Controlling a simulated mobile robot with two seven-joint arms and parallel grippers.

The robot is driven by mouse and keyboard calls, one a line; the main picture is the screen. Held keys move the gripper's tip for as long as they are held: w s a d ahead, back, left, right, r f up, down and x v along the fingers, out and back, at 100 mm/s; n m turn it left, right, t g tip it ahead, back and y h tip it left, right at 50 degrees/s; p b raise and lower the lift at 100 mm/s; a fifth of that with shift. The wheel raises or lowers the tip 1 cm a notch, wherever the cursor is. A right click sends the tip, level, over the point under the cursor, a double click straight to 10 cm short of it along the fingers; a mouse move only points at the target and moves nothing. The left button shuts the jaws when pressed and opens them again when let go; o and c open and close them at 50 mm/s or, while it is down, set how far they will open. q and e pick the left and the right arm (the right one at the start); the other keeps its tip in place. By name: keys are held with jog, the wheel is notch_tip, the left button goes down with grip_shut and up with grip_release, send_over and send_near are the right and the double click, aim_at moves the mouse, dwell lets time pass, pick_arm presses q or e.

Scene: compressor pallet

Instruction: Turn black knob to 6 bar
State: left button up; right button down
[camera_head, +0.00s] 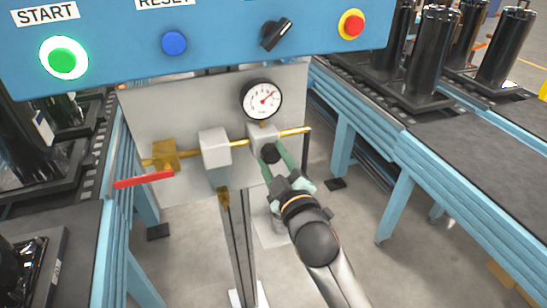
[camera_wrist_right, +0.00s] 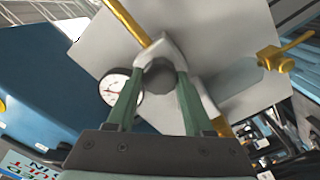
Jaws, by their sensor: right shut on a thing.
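The black knob (camera_head: 270,153) sits on the front of a light grey regulator block below the round gauge (camera_head: 261,100). My right gripper (camera_head: 274,158) reaches up from below, its green fingers shut around the knob. In the right wrist view, the black knob (camera_wrist_right: 158,78) lies between the two green fingertips of the right gripper (camera_wrist_right: 156,85), and the gauge (camera_wrist_right: 118,88) is partly hidden behind a finger. The gauge's needle points to the upper right in the head view; its numbers are too small to read. My left gripper is not in view.
A blue control panel (camera_head: 210,60) with a lit green button, blue button, black switch and red-yellow button overhangs the plate (camera_head: 140,115). A red lever (camera_head: 144,179) sticks out at left. Conveyors (camera_head: 450,125) with black cylinders flank both sides.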

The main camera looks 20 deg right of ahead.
jog(key=shift+c, duration=1.5)
grip_release()
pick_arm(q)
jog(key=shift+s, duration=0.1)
